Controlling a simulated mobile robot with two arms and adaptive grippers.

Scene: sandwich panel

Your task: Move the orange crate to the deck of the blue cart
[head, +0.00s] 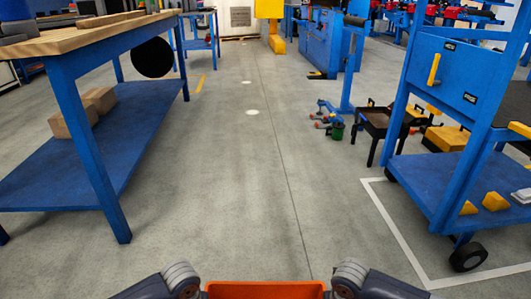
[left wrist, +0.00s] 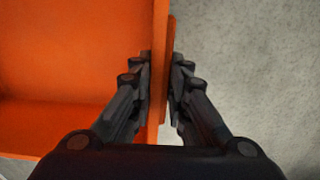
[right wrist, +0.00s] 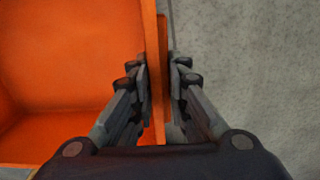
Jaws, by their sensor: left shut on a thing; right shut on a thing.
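The orange crate (head: 265,290) shows at the bottom edge of the head view, between my two arms. Only its far rim is visible there. In the left wrist view my left gripper (left wrist: 160,85) is shut on a wall of the crate (left wrist: 70,60), one finger on each side. In the right wrist view my right gripper (right wrist: 160,85) is shut on another wall of the crate (right wrist: 70,55). The crate's visible inside looks empty. The blue cart (head: 420,175) stands at the right in the head view, apart from the crate. Its low blue deck carries several small yellow and white things.
A blue workbench (head: 100,150) with a wooden top stands at the left. A white floor line (head: 395,232) runs around the cart. A small dark stand (head: 383,125) and a yellow box (head: 447,138) are behind the cart. The grey floor between bench and cart is clear.

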